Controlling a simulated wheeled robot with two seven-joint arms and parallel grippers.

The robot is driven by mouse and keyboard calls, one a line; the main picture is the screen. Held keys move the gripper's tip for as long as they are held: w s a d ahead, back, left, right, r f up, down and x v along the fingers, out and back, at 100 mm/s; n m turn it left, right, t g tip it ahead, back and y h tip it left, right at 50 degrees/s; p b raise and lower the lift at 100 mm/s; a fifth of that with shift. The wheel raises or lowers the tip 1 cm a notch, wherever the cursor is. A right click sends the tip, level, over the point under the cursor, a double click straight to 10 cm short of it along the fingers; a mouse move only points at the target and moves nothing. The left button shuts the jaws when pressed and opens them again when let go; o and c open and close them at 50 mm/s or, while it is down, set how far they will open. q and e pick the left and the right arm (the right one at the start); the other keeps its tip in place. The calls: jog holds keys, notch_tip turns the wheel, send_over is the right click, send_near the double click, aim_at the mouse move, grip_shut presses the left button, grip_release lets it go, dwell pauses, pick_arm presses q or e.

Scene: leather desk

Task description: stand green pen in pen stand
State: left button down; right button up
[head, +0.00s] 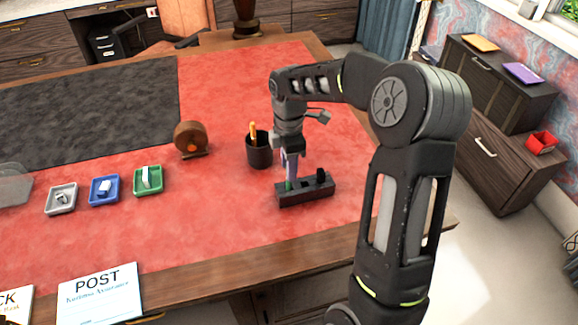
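The dark pen stand (307,193) is a low block on the red desk top, near its right part. The green pen (289,186) shows only as a small green piece at the left end of the stand, and the gripper hides most of it. The pen looks upright; whether its lower end is inside a hole I cannot tell. My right gripper (291,172) points down over that end, its fingers seemingly closed around the pen. A short black piece (320,175) stands up at the right end of the stand. My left gripper is not in view.
A dark cup (259,151) with an orange pen (252,131) stands close behind and left of the stand. A brown round holder (190,139) and small grey (62,211), blue (104,201) and green (148,192) trays are further left.

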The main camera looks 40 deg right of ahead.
notch_tip(320, 180, up, 12)
jog(key=shift+f+b, duration=0.15)
jog(key=shift+b, duration=0.15)
dwell(0.8)
